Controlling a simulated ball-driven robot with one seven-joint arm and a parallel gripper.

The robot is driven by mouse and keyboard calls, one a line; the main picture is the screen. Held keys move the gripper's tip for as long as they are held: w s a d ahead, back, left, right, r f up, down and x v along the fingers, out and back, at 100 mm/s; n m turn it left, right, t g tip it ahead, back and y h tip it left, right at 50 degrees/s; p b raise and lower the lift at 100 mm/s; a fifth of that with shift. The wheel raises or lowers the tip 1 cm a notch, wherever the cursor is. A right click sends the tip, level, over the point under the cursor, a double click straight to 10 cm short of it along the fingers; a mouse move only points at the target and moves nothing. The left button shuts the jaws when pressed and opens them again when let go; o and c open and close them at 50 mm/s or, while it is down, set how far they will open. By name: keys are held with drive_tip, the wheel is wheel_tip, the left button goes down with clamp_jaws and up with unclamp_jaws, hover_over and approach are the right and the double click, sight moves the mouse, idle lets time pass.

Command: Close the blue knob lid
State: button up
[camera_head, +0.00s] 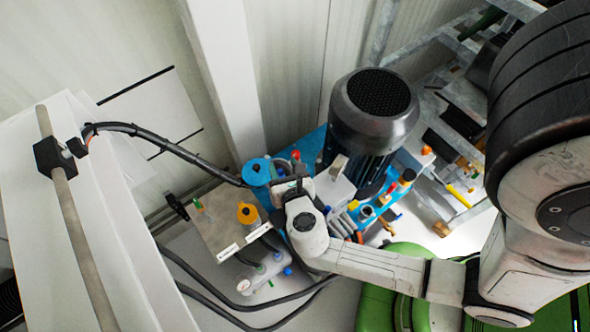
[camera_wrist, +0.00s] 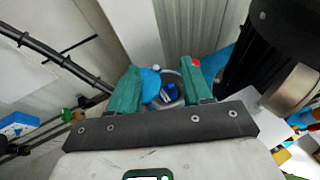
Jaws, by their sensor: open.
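The blue knob lid (camera_head: 257,171) is a round blue disc beside the motor in the head view. In the wrist view the blue disc (camera_wrist: 150,84) shows between my fingers, closer to the left one. Right of it is a round, light-rimmed opening (camera_wrist: 179,88) with dark blue inside; the lid appears tilted away from this opening. My gripper (camera_wrist: 160,70) is open, with its two green fingers either side of the lid and opening. I cannot tell whether a finger touches the lid. In the head view my gripper (camera_head: 291,184) is just right of the lid, partly hidden by my wrist.
A large black motor (camera_head: 373,110) stands close right of my gripper. An orange-yellow knob (camera_head: 248,213) sits on a grey box at front left. Black cables (camera_head: 165,143) run at left. Coloured fittings (camera_head: 385,205) crowd the right, and a white post (camera_head: 228,80) stands behind.

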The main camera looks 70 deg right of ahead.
drive_tip(key=shift+s+a+r, duration=0.25)
drive_tip(key=shift+s+r, duration=0.15)
drive_tip(key=shift+s, duration=0.4)
drive_tip(key=shift+s+a+r, duration=0.2)
drive_tip(key=shift+s+r, duration=0.2)
drive_tip(key=shift+s, duration=0.4)
drive_tip(key=shift+c, duration=0.4)
